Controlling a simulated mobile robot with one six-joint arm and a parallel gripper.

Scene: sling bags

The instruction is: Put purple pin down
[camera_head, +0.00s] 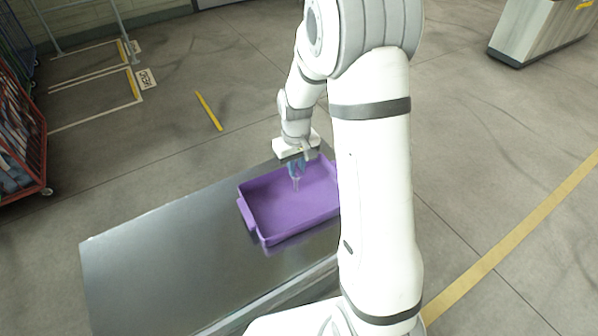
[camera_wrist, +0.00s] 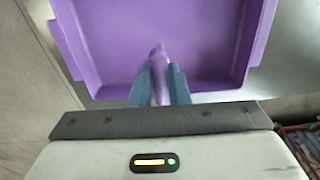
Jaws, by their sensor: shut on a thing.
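My gripper (camera_head: 296,171) is over the purple tray (camera_head: 262,229) on the metal table. In the wrist view the blue-grey fingers of my gripper (camera_wrist: 160,85) are shut on the purple pin (camera_wrist: 159,62), which points away between them. In the head view the pin is small and its tip shows just below the fingers, inside the tray's outline. The wrist view also shows the tray (camera_wrist: 255,45) around the pin, with its floor bare. I cannot tell whether the pin touches the tray floor. My arm hides the tray's right end in the head view.
The metal table (camera_head: 150,265) is bare to the left of the tray. A red cage cart (camera_head: 25,130) stands on the floor at far left. A grey cabinet (camera_head: 535,30) stands at the upper right. Open floor surrounds the table.

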